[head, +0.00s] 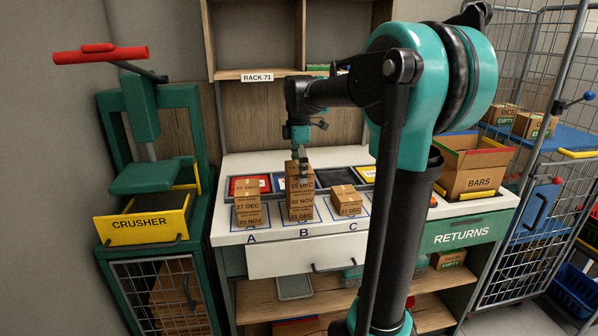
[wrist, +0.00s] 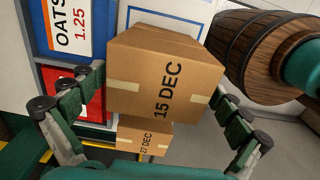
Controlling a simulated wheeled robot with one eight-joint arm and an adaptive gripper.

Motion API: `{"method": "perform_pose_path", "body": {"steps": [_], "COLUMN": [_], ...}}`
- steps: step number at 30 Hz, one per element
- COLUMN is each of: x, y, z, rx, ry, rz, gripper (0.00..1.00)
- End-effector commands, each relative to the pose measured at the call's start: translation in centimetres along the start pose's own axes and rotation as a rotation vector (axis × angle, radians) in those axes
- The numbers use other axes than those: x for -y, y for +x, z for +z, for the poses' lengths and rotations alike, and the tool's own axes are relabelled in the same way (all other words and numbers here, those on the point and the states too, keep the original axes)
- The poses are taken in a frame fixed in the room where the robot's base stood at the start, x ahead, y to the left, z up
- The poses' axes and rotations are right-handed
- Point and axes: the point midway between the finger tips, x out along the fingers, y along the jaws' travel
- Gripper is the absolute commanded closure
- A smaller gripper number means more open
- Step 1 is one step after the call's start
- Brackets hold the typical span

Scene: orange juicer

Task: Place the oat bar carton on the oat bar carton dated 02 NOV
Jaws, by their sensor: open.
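In the head view, a brown carton marked 15 DEC (head: 300,184) sits on top of the carton marked 02 NOV (head: 302,201), in the stack over letter B. A carton marked 21 DEC (head: 300,216) is at the bottom of that stack. My gripper (head: 303,166) is at the top of the stack, pointing down. In the wrist view, my open gripper (wrist: 158,84) has its fingers on either side of the 15 DEC carton (wrist: 165,85), with gaps visible. Whether any finger touches it is hard to tell.
One small carton (head: 346,205) stands at C. Behind are coloured bins (head: 249,183).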

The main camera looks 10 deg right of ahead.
Motion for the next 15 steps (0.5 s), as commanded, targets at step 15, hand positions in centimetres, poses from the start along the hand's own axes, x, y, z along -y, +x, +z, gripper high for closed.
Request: {"method": "perform_pose_path", "body": {"steps": [15], "x": [0.0], "y": [-5.8], "z": [0.0], "rx": [0.0], "ry": [0.0], "rz": [0.0], "gripper": [0.0]}}
